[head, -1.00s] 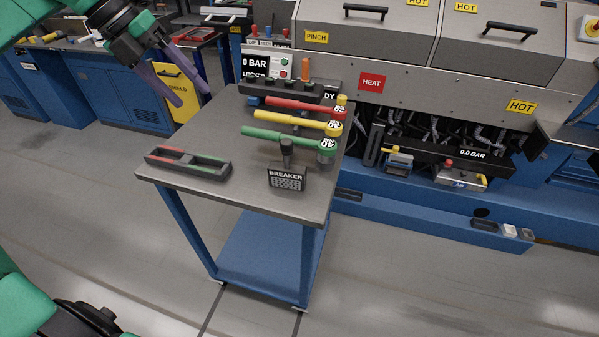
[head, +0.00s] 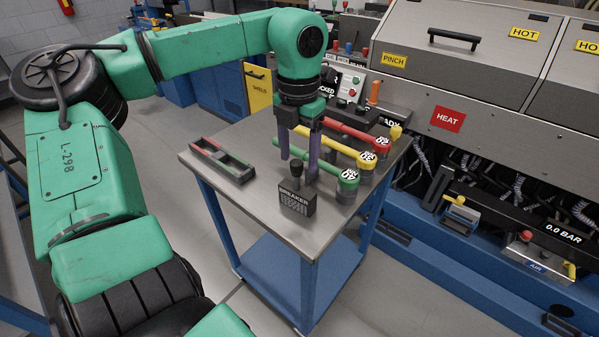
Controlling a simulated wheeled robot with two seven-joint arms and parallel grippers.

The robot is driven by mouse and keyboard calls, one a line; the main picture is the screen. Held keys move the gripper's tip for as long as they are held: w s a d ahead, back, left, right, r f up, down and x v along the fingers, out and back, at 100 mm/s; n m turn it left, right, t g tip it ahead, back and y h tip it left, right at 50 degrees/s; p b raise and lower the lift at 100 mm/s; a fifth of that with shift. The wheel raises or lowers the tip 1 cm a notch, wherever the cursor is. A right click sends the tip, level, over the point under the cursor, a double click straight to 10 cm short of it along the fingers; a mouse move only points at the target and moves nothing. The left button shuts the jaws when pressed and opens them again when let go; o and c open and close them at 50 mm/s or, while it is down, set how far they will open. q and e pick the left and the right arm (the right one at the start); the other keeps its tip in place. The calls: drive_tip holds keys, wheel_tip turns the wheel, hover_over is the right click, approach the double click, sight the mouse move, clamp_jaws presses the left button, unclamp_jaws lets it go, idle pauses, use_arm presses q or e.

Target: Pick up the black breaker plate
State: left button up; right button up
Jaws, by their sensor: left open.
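The black breaker plate (head: 297,202) stands on the grey cart top near its front corner. Its face is marked BREAKER above a perforated panel, and a dark knob handle (head: 297,170) rises from it. My left gripper (head: 298,164) points down over the cart with its two purple fingers apart and nothing visible between them. In the picture its fingertips lie on either side of the handle's top, seemingly at or just behind it. I cannot tell whether they touch it. My right gripper is not in view.
Red (head: 347,130), yellow (head: 337,147) and green (head: 318,165) long-handled tools lie right of and behind the plate. A black tray (head: 222,160) with red and green strips lies at left. Bare cart top lies between tray and plate. The machine (head: 480,110) stands behind.

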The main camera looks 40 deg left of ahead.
sight(295, 162)
use_arm(q)
drive_tip(key=f, duration=0.2)
drive_tip(key=shift+a+f, duration=0.5)
drive_tip(key=shift+a, duration=0.05)
drive_tip(key=shift+d, duration=0.2)
drive_tip(key=c, duration=0.3)
clamp_jaws()
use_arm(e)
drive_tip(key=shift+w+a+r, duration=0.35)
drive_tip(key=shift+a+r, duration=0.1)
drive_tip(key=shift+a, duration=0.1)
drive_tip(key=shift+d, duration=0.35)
